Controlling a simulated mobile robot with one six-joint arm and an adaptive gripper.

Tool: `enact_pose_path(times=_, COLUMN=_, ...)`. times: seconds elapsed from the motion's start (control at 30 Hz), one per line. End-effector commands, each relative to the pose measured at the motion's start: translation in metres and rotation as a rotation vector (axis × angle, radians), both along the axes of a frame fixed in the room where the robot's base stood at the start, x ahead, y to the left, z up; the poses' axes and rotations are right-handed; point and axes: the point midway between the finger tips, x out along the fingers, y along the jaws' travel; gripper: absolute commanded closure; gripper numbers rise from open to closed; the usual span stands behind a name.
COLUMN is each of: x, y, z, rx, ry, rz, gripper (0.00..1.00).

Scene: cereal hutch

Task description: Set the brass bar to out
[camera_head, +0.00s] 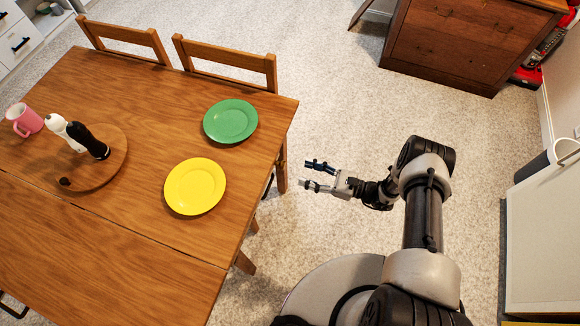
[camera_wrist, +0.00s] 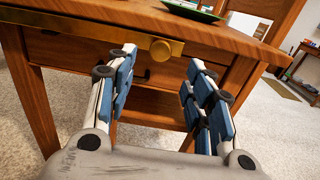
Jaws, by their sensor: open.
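The brass bar (camera_wrist: 90,30) runs along the front edge of the wooden table in the wrist view, just under the tabletop. A round brass knob (camera_wrist: 160,50) sits near its right end. The bar does not show in the head view. My gripper (camera_head: 307,176) is open and empty in the head view, to the right of the table's right edge. In the wrist view, my gripper (camera_wrist: 160,78) points at the table, its two blue-padded fingers spread apart, with the knob between and beyond their tips. The fingers appear apart from the knob.
The table (camera_head: 130,230) holds a yellow plate (camera_head: 195,186), a green plate (camera_head: 230,121), a round wooden board with two mills, and a pink mug (camera_head: 24,120). Two chairs stand behind it. A wooden dresser (camera_head: 455,45) stands at the back right. Carpet between is clear.

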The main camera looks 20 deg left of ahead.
Motion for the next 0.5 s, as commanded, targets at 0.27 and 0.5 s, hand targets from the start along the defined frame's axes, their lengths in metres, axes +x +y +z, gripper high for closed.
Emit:
enact_pose_path(times=0.27, x=0.003, y=0.053, z=0.0, rx=-0.001, ry=-0.001, rz=0.005, gripper=0.52)
enact_pose_path(times=0.5, x=0.005, y=0.069, z=0.0, rx=-0.001, ry=0.0, rz=0.0, gripper=0.52)
